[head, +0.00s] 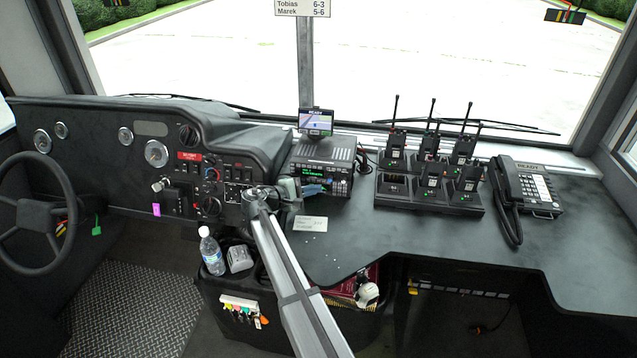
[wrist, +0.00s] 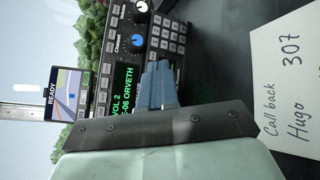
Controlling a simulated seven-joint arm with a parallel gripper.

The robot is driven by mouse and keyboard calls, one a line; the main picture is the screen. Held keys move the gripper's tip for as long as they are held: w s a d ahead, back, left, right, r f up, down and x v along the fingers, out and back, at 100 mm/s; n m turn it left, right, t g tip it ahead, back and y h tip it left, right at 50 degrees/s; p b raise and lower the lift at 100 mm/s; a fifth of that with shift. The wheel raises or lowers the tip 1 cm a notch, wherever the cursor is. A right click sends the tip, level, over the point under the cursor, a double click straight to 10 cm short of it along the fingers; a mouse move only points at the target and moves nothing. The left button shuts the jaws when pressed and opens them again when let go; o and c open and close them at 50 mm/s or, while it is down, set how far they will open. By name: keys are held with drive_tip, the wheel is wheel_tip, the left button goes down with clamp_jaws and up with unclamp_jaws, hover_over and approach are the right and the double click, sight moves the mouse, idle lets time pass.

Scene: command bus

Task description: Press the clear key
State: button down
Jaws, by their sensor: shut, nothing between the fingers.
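A black radio unit (head: 322,168) with a lit green display sits on the dash, and my gripper (head: 318,189) is close in front of its face. In the wrist view the radio's display (wrist: 122,92) shows "VOL 2" and "E-06 ORVETH". Two knobs and a grey keypad (wrist: 169,36) lie beyond it, and small keys (wrist: 103,82) run along its edge. My gripper's blue fingers (wrist: 158,66) are shut and empty; they cover part of the radio face. Whether they touch it I cannot tell. I cannot read any key marked clear.
A small "READY" screen (head: 316,121) stands above the radio. A note card (head: 310,224) lies on the desk. A charger rack (head: 428,196) with several handsets and a desk phone (head: 534,187) stand to the right. The steering wheel (head: 36,214) is far left.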

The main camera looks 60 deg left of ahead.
drive_tip(key=shift+a, duration=0.1)
idle(0.6)
drive_tip(key=shift+w+a, duration=0.25)
drive_tip(key=shift+w, duration=0.05)
drive_tip(key=shift+w+a, duration=0.2)
idle(0.7)
drive_tip(key=shift+s+d, duration=0.1)
drive_tip(key=shift+d, duration=0.05)
drive_tip(key=shift+s+d, duration=0.4)
drive_tip(key=shift+s, duration=0.05)
idle(0.3)
drive_tip(key=shift+s+d, duration=1.75)
